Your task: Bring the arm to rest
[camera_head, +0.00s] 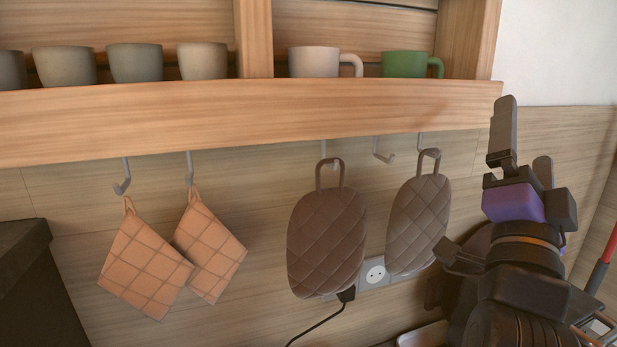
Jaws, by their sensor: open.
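My gripper (526,150) is at the right side of the head view, at the end of my raised arm. Its two dark fingers point upward and stand apart, with nothing seen between them. The longer finger overlaps the right end of the wooden shelf (250,112) in the picture. I cannot tell how far the gripper is from the shelf. The brown quilted oven mitt nearest it (418,222) hangs to its left, and the gripper appears apart from it.
Another brown quilted mitt (327,240) and two orange checked potholders (145,260) (210,247) hang below the shelf. A white mug (314,62), a green mug (405,64) and several grey cups (135,63) stand on it. A socket (374,272) with a plugged cord is behind. A dark cabinet (35,285) stands at left.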

